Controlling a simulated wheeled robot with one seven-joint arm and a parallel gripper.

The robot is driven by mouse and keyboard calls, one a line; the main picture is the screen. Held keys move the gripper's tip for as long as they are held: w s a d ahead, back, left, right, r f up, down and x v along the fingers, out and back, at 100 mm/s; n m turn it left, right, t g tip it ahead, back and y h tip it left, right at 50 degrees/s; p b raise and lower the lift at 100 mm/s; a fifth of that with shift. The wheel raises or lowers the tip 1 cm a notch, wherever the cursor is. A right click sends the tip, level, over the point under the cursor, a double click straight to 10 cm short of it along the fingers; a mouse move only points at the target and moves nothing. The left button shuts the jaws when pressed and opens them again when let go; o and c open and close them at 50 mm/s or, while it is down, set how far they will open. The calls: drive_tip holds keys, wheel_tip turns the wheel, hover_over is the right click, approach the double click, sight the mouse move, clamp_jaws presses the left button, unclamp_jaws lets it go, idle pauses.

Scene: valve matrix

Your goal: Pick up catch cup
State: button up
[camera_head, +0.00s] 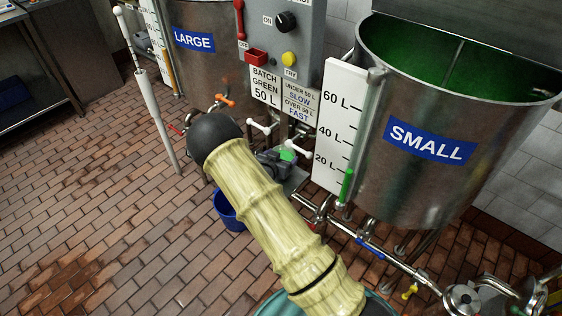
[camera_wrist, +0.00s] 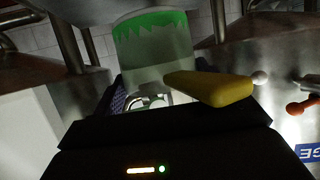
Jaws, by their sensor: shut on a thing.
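The catch cup (camera_wrist: 155,55) is a pale, translucent cup with a jagged green band, seen in the upside-down wrist view between the jaws. In the head view a small green part of it (camera_head: 287,154) shows at my gripper (camera_head: 276,164). My gripper is shut on the cup, in front of the pipework between the two tanks. The cup's lower part is mostly hidden in the head view by the gripper and my arm. I cannot tell whether it touches anything beneath.
The SMALL tank (camera_head: 430,150) stands right and the LARGE tank (camera_head: 205,60) at the back left. White-knobbed levers (camera_head: 262,127) and an orange lever (camera_head: 222,101) are near the gripper. A blue bucket (camera_head: 230,212) is below. A yellow bar (camera_wrist: 212,88) lies close in the wrist view.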

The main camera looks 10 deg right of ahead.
drive_tip(key=shift+r, duration=0.95)
drive_tip(key=s+a, duration=1.1)
drive_tip(key=s, duration=0.3)
drive_tip(key=shift+s+f, duration=0.2)
drive_tip(key=shift+f, duration=0.05)
